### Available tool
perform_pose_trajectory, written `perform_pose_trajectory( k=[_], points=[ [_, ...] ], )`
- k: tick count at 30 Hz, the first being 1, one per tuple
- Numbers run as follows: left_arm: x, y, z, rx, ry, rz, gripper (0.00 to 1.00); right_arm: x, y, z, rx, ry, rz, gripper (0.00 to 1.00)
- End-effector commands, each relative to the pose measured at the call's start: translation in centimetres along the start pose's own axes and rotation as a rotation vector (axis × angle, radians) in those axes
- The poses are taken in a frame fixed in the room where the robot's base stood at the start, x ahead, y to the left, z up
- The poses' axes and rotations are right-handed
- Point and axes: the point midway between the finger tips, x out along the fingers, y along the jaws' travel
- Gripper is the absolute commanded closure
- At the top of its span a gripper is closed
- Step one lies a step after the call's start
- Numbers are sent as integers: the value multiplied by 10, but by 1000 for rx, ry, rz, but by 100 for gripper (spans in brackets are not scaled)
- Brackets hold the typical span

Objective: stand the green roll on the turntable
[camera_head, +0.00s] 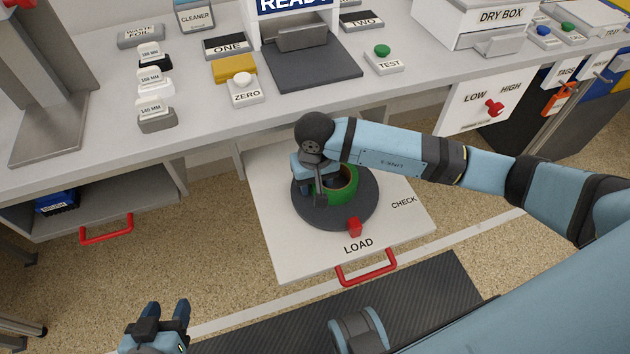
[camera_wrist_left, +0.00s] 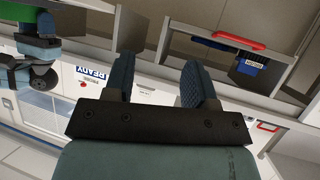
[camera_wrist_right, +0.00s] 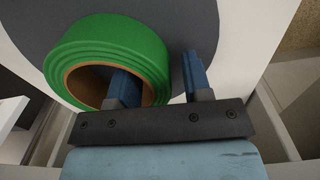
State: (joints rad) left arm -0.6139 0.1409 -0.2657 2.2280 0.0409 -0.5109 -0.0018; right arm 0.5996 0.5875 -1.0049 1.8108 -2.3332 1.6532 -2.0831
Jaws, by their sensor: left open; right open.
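The green roll (camera_head: 341,197), with a brown core, rests on the dark grey round turntable (camera_head: 350,217), its core opening facing up. It looks upright, set toward the upper part of the disc. My right gripper (camera_head: 321,190) is over it and hides part of it. In the right wrist view, the roll (camera_wrist_right: 150,55) has one finger of my right gripper (camera_wrist_right: 160,82) in its core and the other outside its wall; the jaws are open. My left gripper (camera_head: 167,312) is open and empty, low at the left, away from the turntable; it also shows in the left wrist view (camera_wrist_left: 158,80).
The turntable sits on a white pulled-out drawer (camera_head: 285,255) marked LOAD and CHECK, with a red handle (camera_head: 366,268). A red block (camera_head: 354,227) is at the disc's front edge.

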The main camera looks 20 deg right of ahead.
Motion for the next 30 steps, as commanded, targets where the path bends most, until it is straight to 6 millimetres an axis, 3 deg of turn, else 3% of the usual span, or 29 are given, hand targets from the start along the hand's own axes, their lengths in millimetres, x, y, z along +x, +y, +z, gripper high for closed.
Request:
perform_pose_trajectory(
  k=[15,21,30],
  points=[
    [-2,-4,2,10,-28,-14,49,-101,0,-1,0,3,1,55],
    [-2,-4,1,10,-27,-15,49,-119,0,0,0,1,0,55],
    [-2,-3,1,9,-27,-14,49,-121,0,0,1,-1,0,55]
  ],
)
